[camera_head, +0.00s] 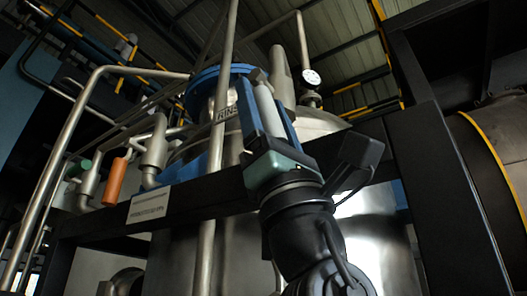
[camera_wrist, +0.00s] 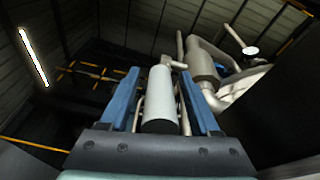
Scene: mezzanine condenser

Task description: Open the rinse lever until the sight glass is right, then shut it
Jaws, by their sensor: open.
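A pale grey cylindrical handle (camera_head: 267,108), which looks like the rinse lever, stands beside a partly hidden plate reading "RIN" (camera_head: 228,114). My gripper (camera_head: 262,90) is open, with its blue fingers on either side of this handle. In the wrist view the handle (camera_wrist: 160,100) lies between the spread fingers of my gripper (camera_wrist: 158,76), with a gap visible on both sides. Its far end meets a metal pipe fitting (camera_wrist: 174,65). I cannot make out the sight glass clearly in either view.
A dark beam with a white label (camera_head: 148,204) crosses in front of the steel vessel (camera_head: 175,250). An orange handle (camera_head: 115,182) and a green handle (camera_head: 79,168) hang at the left. A round gauge (camera_head: 311,77) is above right. A dark post (camera_head: 465,200) stands at the right.

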